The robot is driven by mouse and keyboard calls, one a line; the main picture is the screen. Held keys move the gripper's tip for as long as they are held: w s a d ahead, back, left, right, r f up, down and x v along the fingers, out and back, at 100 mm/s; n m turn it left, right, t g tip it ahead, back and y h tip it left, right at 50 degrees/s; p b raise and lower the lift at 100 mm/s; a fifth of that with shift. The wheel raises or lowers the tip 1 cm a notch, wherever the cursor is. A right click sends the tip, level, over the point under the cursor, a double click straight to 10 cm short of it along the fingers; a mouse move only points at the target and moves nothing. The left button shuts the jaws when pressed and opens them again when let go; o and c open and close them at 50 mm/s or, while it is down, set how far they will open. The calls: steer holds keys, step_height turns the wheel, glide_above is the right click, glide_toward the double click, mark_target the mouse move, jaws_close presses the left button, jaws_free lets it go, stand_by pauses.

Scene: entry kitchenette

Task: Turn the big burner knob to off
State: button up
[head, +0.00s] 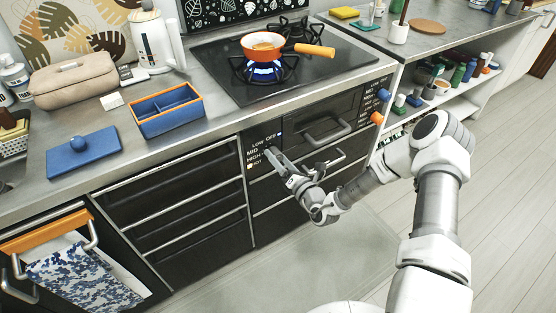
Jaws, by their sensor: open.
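The lit burner (263,73) on the black cooktop shows a blue flame under a small orange pan (262,47). On the cabinet front, the left dial label (257,150) reads LOW, OFF, MID and HIGH. My gripper (273,156) is open at this label, its fingers pointing at the front panel. The knob at this dial is hidden or too small to make out, and I cannot tell whether the fingers touch it. At the right end of the panel, a blue knob (383,95) sits above an orange knob (377,118), each beside a similar label.
A towel (82,277) hangs at lower left. The floor in front is clear.

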steer(key=shift+w+a, duration=0.1)
steer(key=shift+w, duration=0.05)
jaws_close()
stand_by(0.4)
steer(key=shift+m+p, duration=0.3)
steer(key=shift+p, duration=0.05)
steer(key=shift+r+m+p, duration=0.1)
steer(key=shift+m+p, duration=1.95)
steer(key=shift+m, duration=0.75)
